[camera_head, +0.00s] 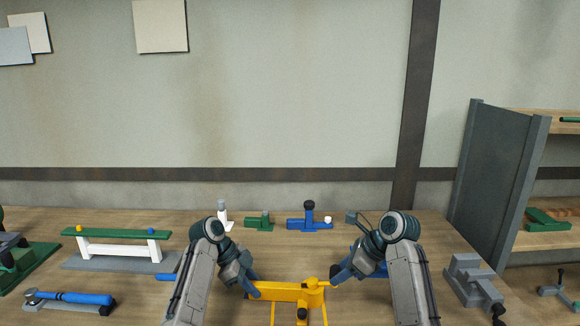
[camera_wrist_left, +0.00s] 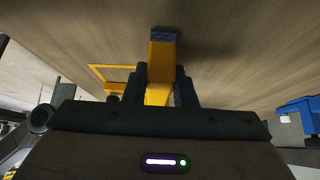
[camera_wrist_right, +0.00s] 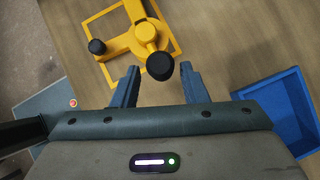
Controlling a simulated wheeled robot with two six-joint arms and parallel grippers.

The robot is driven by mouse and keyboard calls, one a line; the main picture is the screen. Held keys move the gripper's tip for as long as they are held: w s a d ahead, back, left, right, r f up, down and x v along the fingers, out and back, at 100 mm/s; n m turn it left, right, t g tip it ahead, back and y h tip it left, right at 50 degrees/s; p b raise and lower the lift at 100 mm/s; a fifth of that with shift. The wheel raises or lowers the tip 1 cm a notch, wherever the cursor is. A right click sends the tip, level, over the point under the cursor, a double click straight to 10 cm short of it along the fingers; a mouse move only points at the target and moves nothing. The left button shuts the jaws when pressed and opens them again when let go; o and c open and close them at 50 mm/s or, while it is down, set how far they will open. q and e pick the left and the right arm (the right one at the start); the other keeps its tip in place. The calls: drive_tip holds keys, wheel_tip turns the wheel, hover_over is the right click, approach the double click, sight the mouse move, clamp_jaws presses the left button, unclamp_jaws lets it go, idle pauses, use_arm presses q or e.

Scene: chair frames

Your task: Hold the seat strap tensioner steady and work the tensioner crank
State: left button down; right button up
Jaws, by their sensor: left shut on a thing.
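The yellow tensioner (camera_head: 290,291) stands at the front middle of the bench. My left gripper (camera_head: 252,290) is shut on its yellow bar at the left end. In the left wrist view the bar (camera_wrist_left: 160,65) runs between the fingers and has a dark end piece. My right gripper (camera_head: 336,280) is at the tensioner's right side. In the right wrist view its fingers (camera_wrist_right: 157,87) are spread and empty. The crank's black knob (camera_wrist_right: 160,66) lies just beyond the fingertips, roughly between them. A second black knob (camera_wrist_right: 97,47) is on the tensioner's left in that view.
A blue tray (camera_wrist_right: 270,115) lies right of my right gripper. Blue (camera_head: 309,222) and green (camera_head: 259,221) fixtures stand behind. A green-topped seat frame (camera_head: 118,234) and a blue-handled tool (camera_head: 70,297) are at left. A grey fixture (camera_head: 472,281) is at right.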

use_arm(q)
drive_tip(key=shift+f, duration=0.15)
use_arm(e)
drive_tip(key=shift+o, duration=0.7)
drive_tip(key=v, duration=0.7)
drive_tip(key=shift+s+d+r, duration=0.15)
drive_tip(key=shift+d+r, duration=0.05)
use_arm(q)
drive_tip(key=c, duration=1.4)
unclamp_jaws()
drive_tip(key=o, duration=0.3)
drive_tip(key=shift+w, duration=0.1)
use_arm(e)
drive_tip(key=shift+f, duration=0.1)
